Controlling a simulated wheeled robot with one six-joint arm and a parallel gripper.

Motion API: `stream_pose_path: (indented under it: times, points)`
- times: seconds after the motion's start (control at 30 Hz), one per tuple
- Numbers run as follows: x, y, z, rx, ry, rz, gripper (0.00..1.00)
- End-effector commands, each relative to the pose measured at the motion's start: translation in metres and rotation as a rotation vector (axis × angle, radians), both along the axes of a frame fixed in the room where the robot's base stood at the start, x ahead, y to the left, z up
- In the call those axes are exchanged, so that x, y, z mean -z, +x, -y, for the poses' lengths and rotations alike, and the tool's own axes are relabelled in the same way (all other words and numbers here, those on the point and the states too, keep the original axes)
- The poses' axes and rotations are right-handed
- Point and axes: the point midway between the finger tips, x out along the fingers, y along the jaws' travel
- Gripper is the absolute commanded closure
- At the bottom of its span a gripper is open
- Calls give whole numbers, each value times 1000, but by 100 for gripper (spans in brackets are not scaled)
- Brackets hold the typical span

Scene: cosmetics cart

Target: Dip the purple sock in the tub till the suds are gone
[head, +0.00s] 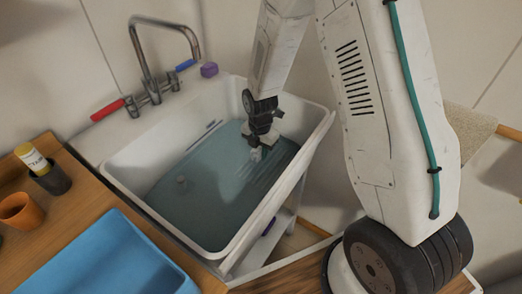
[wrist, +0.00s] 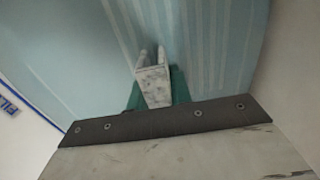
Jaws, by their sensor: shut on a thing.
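The white tub (head: 318,128) holds blue-grey water (head: 215,200). My gripper (head: 256,153) is down inside the tub near its right-back wall, with its fingertips at or in the water. In the wrist view, my gripper (wrist: 152,54) shows its two pale fingers close together, pointing into the water. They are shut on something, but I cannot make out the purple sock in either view. It appears hidden below the water or behind the fingers. Pale streaks show on the water around the gripper. I cannot tell whether they are suds or reflections.
A tap with a red handle (head: 108,110) and a blue handle (head: 185,65) stands behind the tub. A purple block (head: 209,70) sits on the back ledge. A blue tray (head: 100,262), an orange cup (head: 20,210) and a dark holder with a yellow-capped bottle (head: 35,160) are at left.

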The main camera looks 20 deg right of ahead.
Motion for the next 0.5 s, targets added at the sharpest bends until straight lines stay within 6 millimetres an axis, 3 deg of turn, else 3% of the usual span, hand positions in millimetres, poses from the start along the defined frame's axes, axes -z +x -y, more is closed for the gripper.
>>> stream_pose_path:
  times: [0.5]
  points:
    - [0, 0, 0, 1, 0, 0, 98]
